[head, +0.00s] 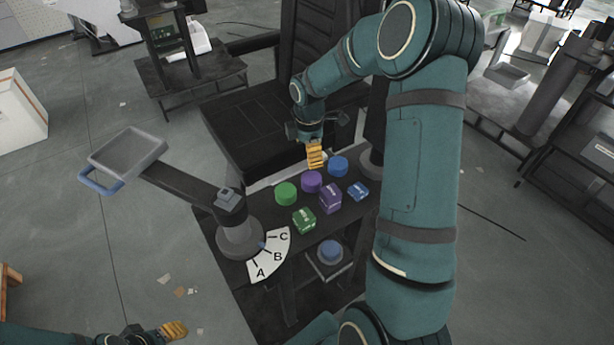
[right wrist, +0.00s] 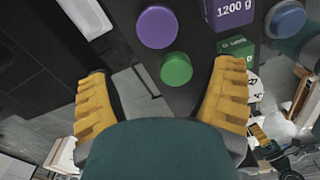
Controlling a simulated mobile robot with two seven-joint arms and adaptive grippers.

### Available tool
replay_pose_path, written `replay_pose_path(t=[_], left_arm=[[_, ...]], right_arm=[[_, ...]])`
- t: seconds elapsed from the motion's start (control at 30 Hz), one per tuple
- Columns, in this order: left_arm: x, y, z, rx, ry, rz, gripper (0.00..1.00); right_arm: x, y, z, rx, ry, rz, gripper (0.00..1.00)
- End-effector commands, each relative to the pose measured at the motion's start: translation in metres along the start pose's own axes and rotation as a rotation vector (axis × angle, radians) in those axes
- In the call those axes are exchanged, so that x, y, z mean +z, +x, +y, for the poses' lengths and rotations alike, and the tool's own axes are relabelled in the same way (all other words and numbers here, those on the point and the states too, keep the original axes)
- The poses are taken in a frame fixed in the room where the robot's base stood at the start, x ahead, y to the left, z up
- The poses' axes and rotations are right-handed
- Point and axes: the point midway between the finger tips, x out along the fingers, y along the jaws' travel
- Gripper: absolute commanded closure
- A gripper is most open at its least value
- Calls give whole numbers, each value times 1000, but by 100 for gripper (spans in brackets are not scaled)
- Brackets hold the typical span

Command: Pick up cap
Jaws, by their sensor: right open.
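Three round caps stand on the dark table (head: 230,268): a green cap (head: 286,193), a purple cap (head: 312,182) and a blue cap (head: 337,166). My right gripper (head: 315,157) is above the table's back part, near the purple and blue caps. In the right wrist view its fingers (right wrist: 160,98) are wide apart and empty. The green cap (right wrist: 176,68) shows just beyond the gap between them, the purple cap (right wrist: 156,26) farther up.
Green (head: 304,220), purple (head: 330,197) and blue (head: 358,190) labelled blocks stand before the caps. A post with a grey tray (head: 128,152) on its arm and an A-B-C scale (head: 268,257) are at left. A blue button (head: 330,251) is in front. A black chair (head: 262,118) stands behind.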

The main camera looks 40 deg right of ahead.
Motion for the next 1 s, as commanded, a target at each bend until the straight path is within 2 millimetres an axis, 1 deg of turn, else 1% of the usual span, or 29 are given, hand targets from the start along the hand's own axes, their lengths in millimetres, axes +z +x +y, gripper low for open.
replay_pose_path(t=[0.03, 0.1, 0.2, 0.3, 0.53, 0.7, 0.8, 0.9, 1.0], left_arm=[[0, 2, -1, 0, 0, 0, 52], [0, 3, -1, -1, 0, 0, 52], [0, 4, -1, -1, 0, 0, 52], [0, 5, -2, -1, 0, 0, 52], [0, 5, -2, -1, 0, 0, 52], [0, 5, -2, -1, 0, 0, 52], [0, 6, -2, -1, 0, 0, 52], [1, 6, -2, -1, 0, 0, 52], [1, 6, -2, -1, 0, 0, 52]], right_arm=[[0, 12, -1, -4, -1, 0, 18], [0, 26, 0, -4, -1, -1, 18], [0, 43, 0, -3, 0, 0, 18], [0, 55, 0, -2, 0, 0, 18], [2, 69, 1, -1, 0, 0, 18], [7, 94, 3, -3, 1, 0, 18], [7, 106, 3, -2, 0, 0, 18], [7, 113, 3, -1, 0, -1, 18], [7, 114, 4, 1, 0, -1, 18]])
